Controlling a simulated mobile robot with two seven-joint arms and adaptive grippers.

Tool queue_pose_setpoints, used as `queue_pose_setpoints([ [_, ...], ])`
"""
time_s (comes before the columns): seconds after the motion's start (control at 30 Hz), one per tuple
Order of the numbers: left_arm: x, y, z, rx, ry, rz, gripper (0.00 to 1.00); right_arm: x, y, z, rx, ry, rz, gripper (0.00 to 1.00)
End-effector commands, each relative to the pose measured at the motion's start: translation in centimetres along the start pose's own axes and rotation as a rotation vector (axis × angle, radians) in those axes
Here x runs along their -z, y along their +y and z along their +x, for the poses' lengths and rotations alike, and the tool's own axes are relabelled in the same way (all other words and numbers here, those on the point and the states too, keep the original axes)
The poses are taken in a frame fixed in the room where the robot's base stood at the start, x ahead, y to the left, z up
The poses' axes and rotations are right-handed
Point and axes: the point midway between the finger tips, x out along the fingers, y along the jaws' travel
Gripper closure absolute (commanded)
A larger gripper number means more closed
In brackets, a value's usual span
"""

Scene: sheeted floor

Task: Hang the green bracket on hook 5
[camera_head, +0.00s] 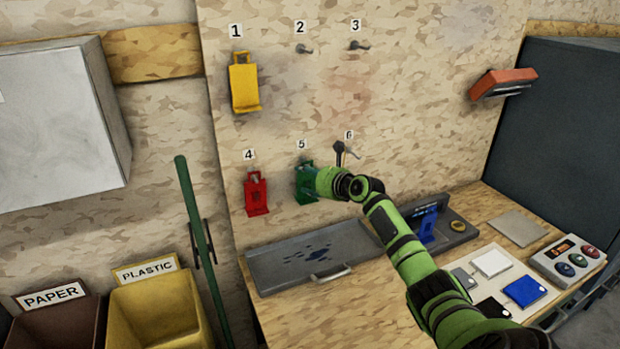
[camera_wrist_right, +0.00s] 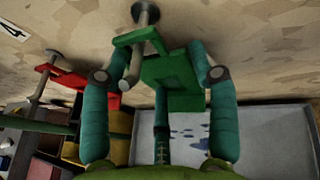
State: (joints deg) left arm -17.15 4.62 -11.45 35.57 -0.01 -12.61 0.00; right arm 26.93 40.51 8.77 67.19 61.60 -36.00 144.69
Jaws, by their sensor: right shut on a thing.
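The green bracket (camera_head: 304,188) is at the wall under label 5 (camera_head: 302,144). It also shows in the right wrist view (camera_wrist_right: 172,80), between the two fingers of my right gripper (camera_wrist_right: 160,76). In the head view my right gripper (camera_head: 316,181) is at the bracket's right side, shut on it. Hook 5 (camera_wrist_right: 145,14) shows in the wrist view as a grey peg with a rounded tip, right at the bracket's top loop. The loop's bar crosses the peg; whether the bracket's weight rests on it I cannot tell. My left gripper is out of view.
A red bracket (camera_head: 256,194) hangs at 4 and a yellow one (camera_head: 244,84) at 1. Hooks 2 (camera_head: 305,50) and 3 (camera_head: 359,45) are bare.

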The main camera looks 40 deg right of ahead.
Motion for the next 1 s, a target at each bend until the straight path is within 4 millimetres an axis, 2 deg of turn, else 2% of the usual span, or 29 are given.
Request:
queue_pose_setpoints([
  [0.27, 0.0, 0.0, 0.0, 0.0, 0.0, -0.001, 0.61, -0.2, -0.1, -0.1, 0.001, -0.004, -0.001, 0.8],
  [0.3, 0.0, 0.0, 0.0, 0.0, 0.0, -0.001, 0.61, -0.2, -0.1, -0.1, 0.001, -0.004, -0.001, 0.24],
  [0.33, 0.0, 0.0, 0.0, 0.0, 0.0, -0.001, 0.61, -0.2, -0.1, -0.1, 0.001, -0.004, -0.001, 0.13],
  [0.77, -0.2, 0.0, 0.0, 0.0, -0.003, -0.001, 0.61, 0.2, 0.0, -0.2, -0.001, 0.003, -0.002, 0.13],
  [0.87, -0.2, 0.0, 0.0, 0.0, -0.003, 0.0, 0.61, 0.1, 0.0, -0.9, -0.001, 0.001, -0.002, 0.13],
  [1.0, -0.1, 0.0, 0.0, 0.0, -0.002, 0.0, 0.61, 0.1, 0.0, -2.9, 0.0, 0.002, -0.006, 0.13],
])
